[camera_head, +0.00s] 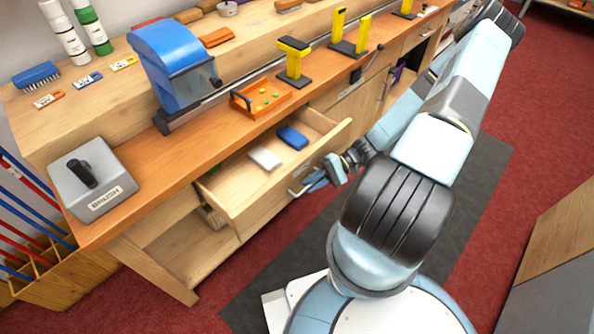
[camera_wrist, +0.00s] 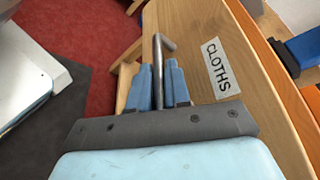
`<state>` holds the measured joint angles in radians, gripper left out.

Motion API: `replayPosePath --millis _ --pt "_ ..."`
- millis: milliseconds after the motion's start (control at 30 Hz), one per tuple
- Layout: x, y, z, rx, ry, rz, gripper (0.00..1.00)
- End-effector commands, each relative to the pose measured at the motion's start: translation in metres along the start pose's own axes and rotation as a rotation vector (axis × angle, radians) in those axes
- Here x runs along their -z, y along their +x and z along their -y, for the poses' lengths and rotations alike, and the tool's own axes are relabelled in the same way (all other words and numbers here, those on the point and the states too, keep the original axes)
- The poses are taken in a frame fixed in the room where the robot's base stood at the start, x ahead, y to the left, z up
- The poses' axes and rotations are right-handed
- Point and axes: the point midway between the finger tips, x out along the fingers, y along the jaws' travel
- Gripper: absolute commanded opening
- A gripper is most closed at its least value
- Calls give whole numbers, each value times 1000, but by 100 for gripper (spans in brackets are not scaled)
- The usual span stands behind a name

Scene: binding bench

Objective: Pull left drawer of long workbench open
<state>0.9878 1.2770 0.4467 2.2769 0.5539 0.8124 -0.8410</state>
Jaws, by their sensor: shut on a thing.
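The left drawer (camera_head: 268,203) of the long workbench (camera_head: 160,175) stands well out from the bench, its inside showing from above. A white block-like thing (camera_head: 265,158) and a blue one (camera_head: 292,138) lie in it. In the wrist view the drawer front (camera_wrist: 195,30) carries a label reading CLOTHS (camera_wrist: 215,68). Its metal bar handle (camera_wrist: 159,60) rises between the blue fingers of my gripper (camera_wrist: 160,85). In the head view my gripper (camera_head: 316,181) is at the drawer front, shut on the handle (camera_head: 295,191).
On the bench stand a blue machine (camera_head: 170,65), an orange tray (camera_head: 262,98) and yellow stands (camera_head: 293,62). A grey box (camera_head: 95,185) sits at the left end. Dark mat (camera_head: 265,290) and red carpet lie in front. A cabinet (camera_head: 550,260) stands at lower right.

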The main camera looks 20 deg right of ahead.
Motion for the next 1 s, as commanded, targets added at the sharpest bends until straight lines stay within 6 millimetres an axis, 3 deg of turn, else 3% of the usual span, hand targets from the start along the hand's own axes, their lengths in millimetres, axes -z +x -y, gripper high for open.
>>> replayPosePath --millis 200,400,900,933,1000 --pt "-30 -13 -25 -2 6 -5 0" --pt "-45 -19 -35 -1 5 -5 0" --pt "-49 -22 -39 -2 4 -7 0" --pt "-49 -22 -39 -2 4 -7 20" --pt "-49 -22 -38 -1 4 -7 23"
